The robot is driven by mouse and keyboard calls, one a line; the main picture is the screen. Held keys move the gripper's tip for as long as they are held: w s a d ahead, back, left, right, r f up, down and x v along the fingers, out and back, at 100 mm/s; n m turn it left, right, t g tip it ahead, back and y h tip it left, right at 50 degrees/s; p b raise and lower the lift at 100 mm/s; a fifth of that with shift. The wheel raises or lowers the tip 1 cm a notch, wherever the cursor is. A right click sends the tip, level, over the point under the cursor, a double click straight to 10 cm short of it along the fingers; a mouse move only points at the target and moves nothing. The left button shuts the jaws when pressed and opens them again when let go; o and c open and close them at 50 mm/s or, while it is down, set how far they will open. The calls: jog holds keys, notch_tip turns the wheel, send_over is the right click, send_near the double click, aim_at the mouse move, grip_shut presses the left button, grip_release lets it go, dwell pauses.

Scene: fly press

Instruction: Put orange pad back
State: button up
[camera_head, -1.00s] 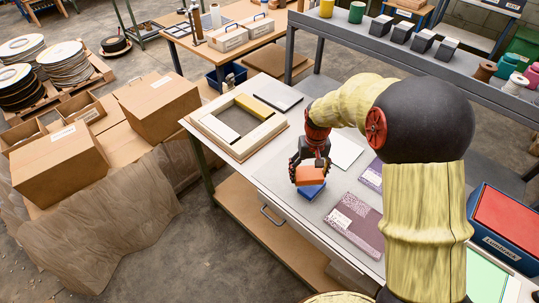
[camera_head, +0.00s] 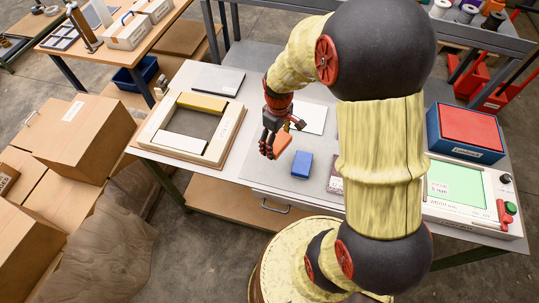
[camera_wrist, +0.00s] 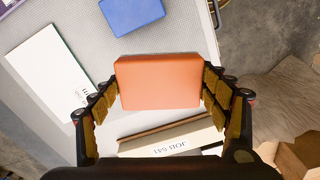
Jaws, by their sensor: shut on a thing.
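My gripper (camera_head: 272,138) is shut on the orange pad (camera_head: 283,144). In the wrist view the orange pad (camera_wrist: 158,81) sits between both padded fingers, and my gripper (camera_wrist: 160,90) grips it by its sides. The pad is held above the grey worktop, left of the blue block (camera_head: 302,165). The blue block (camera_wrist: 131,13) lies apart from it in the wrist view. The wooden frame (camera_head: 214,150) lies to the left of my gripper, with a yellow bar (camera_head: 203,103) and a white bar (camera_head: 182,144) along its sides. Its labelled edge (camera_wrist: 178,146) shows below the pad in the wrist view.
A red-topped blue box (camera_head: 466,133) and a green-screened unit (camera_head: 455,188) stand at the right. Cardboard boxes (camera_head: 85,135) stand left of the table.

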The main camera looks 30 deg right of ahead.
aim_at(282, 150)
jog(key=s+d+r+n+p, duration=0.2)
jog(key=s+d+n+p, duration=0.15)
jog(key=s, duration=0.75)
jog(key=shift+n, duration=0.35)
jog(key=w+a+f, duration=0.1)
jog(key=w, duration=0.2)
jog(key=w+a+f+b, duration=0.1)
jog(key=w+f, duration=0.1)
jog(key=w, duration=0.1)
jog(key=w+f+b, duration=0.1)
jog(key=w+f, duration=0.1)
jog(key=w, duration=0.1)
jog(key=shift+a+f, duration=0.1)
jog(key=shift+a, duration=0.3)
jog(key=w+f, duration=0.1)
jog(key=f, duration=0.1)
jog(key=w+a+f, duration=0.1)
jog(key=w+f, duration=0.1)
jog(key=shift+w+a+f+b, duration=0.1)
jog(key=shift+w+f+b, duration=0.1)
jog(key=shift+b, duration=0.2)
jog(key=shift+w+a+f, duration=0.1)
jog(key=shift+w+f, duration=0.15)
jog(key=shift+f, duration=0.1)
jog(key=shift+w+f+b, duration=0.15)
jog(key=shift+f+b, duration=0.15)
jog(key=shift+f, duration=1.3)
jog(key=shift+f, duration=0.1)
jog(key=o, duration=1)
jog(key=shift+o, duration=0.4)
